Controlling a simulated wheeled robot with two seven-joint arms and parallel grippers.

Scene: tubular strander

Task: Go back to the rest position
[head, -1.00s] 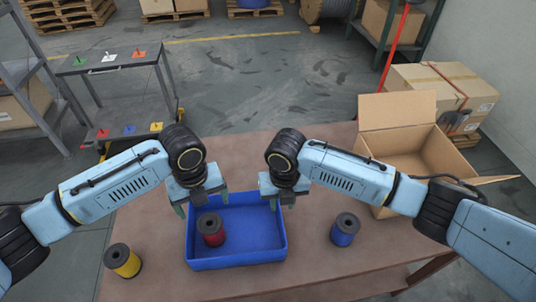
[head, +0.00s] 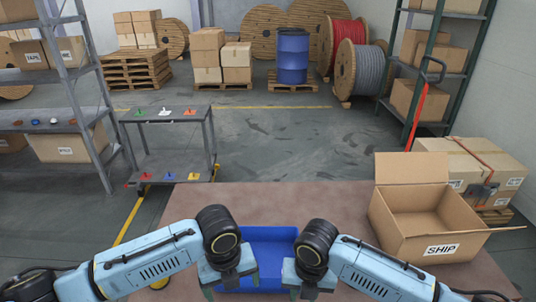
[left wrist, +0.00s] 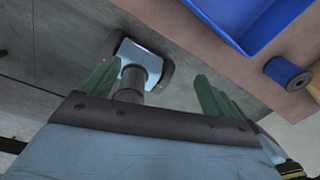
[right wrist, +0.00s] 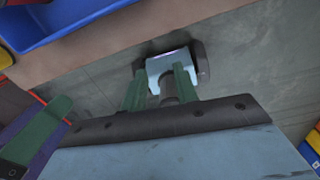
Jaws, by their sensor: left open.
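My left gripper (head: 230,284) hangs low over the near part of the table, in front of the blue tray (head: 268,245). Its green fingers stand wide apart with nothing between them in the left wrist view (left wrist: 152,88). My right gripper (head: 306,291) hangs beside it, to the right, also in front of the tray. Its fingers are closer together but apart and empty in the right wrist view (right wrist: 160,88). Both forearms come in from the lower corners, and the grippers hide the tray's near part. A blue spool (left wrist: 288,73) lies near the tray in the left wrist view.
An open cardboard box marked SHIP (head: 430,247) stands on the table's right. A grey cart (head: 175,160) with coloured markers stands behind at left. A shelf (head: 75,100) is further left. The brown tabletop (head: 290,205) behind the tray is clear. A yellow spool (head: 160,283) barely shows.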

